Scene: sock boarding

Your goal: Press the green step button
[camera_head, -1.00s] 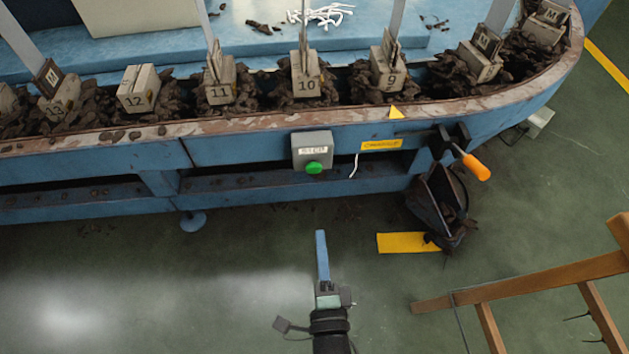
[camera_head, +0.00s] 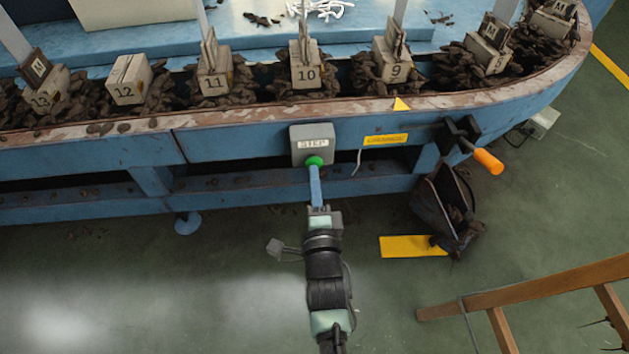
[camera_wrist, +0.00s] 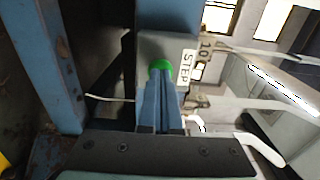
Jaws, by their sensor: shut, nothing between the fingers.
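The green step button (camera_head: 315,161) sits on the lower part of a grey box labelled STEP (camera_head: 312,143), mounted on the blue side of the machine. My gripper (camera_head: 314,170) is shut, with its blue fingers together and nothing between them. Its fingertips are at the button's lower edge in the head view and hide part of it. In the wrist view the shut fingers (camera_wrist: 160,84) point at the green button (camera_wrist: 159,66), which shows just beyond and around the tips. I cannot tell whether the tips touch it or whether it is pushed in.
An orange-handled crank (camera_head: 487,160) sticks out to the right of the box. A dark bag (camera_head: 447,208) hangs below it, near a yellow floor patch (camera_head: 407,246). A wooden frame (camera_head: 530,288) stands at the lower right. Numbered blocks line the trough above.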

